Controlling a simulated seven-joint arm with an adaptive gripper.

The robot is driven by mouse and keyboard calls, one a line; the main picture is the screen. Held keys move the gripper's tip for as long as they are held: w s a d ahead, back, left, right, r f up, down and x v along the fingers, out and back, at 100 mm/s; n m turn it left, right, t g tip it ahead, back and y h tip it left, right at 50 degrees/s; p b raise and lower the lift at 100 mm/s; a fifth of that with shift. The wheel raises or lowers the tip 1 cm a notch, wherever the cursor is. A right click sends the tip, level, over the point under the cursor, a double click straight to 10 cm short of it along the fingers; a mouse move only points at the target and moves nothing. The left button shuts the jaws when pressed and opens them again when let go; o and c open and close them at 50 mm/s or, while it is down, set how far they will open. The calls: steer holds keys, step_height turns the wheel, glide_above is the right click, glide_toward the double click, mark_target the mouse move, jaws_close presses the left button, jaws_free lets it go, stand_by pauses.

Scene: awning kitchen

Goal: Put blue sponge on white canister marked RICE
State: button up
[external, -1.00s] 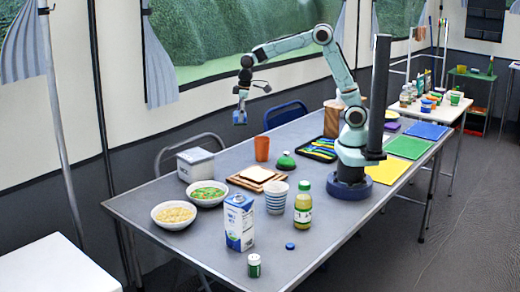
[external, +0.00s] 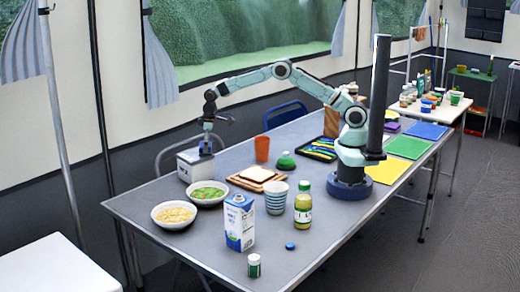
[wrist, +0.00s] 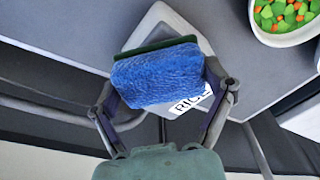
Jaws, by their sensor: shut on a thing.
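The blue sponge (wrist: 158,78) with a dark green side is between the fingers of my gripper (wrist: 165,108) in the wrist view. My gripper is shut on it. The white canister (wrist: 207,48) lies behind the sponge in that view, and part of its RICE label (wrist: 190,103) shows past the sponge. In the external view my gripper (external: 206,146) is right over the white canister (external: 196,167) at the far left part of the table. The sponge is low over the lid there; I cannot tell whether it touches the lid.
A bowl of green and orange vegetables (external: 208,194) stands close to the canister, with a bowl of pale food (external: 174,215) in front. A board with bread (external: 257,176) and an orange cup (external: 262,148) are to the right. A chair (external: 190,142) is behind the table edge.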

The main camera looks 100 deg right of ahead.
steer(key=shift+f, duration=0.3)
steer(key=o, duration=0.7)
